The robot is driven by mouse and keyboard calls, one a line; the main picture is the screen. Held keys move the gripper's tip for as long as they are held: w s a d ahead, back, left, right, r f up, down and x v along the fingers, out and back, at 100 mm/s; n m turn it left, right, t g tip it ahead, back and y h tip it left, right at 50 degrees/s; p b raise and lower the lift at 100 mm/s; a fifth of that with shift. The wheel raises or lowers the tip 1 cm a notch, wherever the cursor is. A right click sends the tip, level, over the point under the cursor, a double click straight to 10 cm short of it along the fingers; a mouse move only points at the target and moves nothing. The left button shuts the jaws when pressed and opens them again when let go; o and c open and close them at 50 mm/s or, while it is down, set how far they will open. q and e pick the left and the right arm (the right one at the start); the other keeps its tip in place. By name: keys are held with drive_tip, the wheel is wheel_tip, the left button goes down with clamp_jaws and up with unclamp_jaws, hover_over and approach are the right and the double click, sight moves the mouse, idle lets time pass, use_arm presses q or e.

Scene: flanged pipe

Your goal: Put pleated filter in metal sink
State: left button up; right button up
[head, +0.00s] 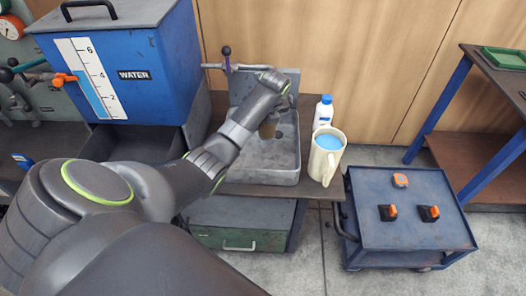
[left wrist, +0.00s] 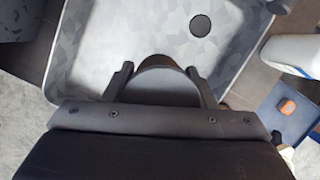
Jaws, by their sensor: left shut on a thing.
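The metal sink (head: 262,170) is a grey square basin on the bench; its basin also fills the upper left wrist view (left wrist: 120,28). My left gripper (head: 272,112) reaches over the sink and points down. It is shut on a brownish rounded thing, seemingly the pleated filter (head: 268,129), held over the basin. In the left wrist view the filter (left wrist: 160,66) shows as a dark rounded shape between the two fingers (left wrist: 162,88). Its pleats are not clear, and I cannot tell whether it touches the basin floor. My right gripper is not in view.
A blue water tank (head: 165,95) stands left of the sink. A tap (head: 228,66) is behind it. A white bottle (head: 323,111) and a cream jug (head: 326,158) with blue contents stand close on the right. A blue cart (head: 410,220) is further right.

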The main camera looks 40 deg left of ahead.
sight(266, 133)
use_arm(q)
wheel_tip(266, 133, down, 5)
drive_tip(key=shift+r, duration=0.1)
drive_tip(key=shift+f+b, duration=0.45)
drive_tip(key=shift+f, duration=1.9)
drive_tip(key=o, duration=1)
drive_tip(key=shift+f, duration=0.1)
drive_tip(key=shift+d+r, duration=0.1)
drive_tip(key=shift+r, duration=0.5)
drive_tip(key=p+v, duration=0.2)
drive_tip(key=v, duration=0.9)
drive_tip(key=shift+s, duration=0.1)
